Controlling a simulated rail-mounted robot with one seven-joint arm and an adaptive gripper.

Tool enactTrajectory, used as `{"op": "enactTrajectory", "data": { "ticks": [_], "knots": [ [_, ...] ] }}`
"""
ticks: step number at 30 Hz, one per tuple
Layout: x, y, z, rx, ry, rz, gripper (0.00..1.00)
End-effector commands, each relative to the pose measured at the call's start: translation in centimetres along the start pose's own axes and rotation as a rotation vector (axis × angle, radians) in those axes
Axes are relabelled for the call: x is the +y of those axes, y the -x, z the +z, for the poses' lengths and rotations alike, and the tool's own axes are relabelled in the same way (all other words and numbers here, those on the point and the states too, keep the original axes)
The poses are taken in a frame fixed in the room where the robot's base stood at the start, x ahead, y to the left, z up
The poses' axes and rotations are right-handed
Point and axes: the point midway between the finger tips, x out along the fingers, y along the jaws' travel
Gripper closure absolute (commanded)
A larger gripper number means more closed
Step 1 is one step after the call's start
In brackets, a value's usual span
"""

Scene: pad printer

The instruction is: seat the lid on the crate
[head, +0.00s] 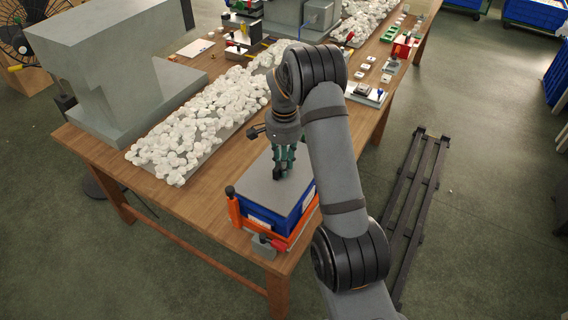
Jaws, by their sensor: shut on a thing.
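The crate (262,214) is blue and sits in an orange frame at the near corner of the wooden table. A flat grey lid (257,187) lies over the top of the crate; from this view I cannot tell whether it is fully down on the rim all round. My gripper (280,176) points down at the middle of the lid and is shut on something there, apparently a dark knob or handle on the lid.
The orange frame (234,209) has dark-knobbed posts, and a red-handled clamp (272,243) stands at its front. White parts (190,132) lie heaped behind the crate on a long tray. A large grey machine (110,70) stands at the left. Bare wood (195,205) lies left of the crate.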

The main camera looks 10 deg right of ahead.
Motion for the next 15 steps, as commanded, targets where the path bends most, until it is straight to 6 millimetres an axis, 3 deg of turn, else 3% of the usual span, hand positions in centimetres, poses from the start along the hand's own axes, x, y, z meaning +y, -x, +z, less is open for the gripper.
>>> {"op": "enactTrajectory", "data": {
  "ticks": [15],
  "knots": [
    [-0.01,-1.14,0.00,0.000,0.000,0.000,1.00]
  ]
}}
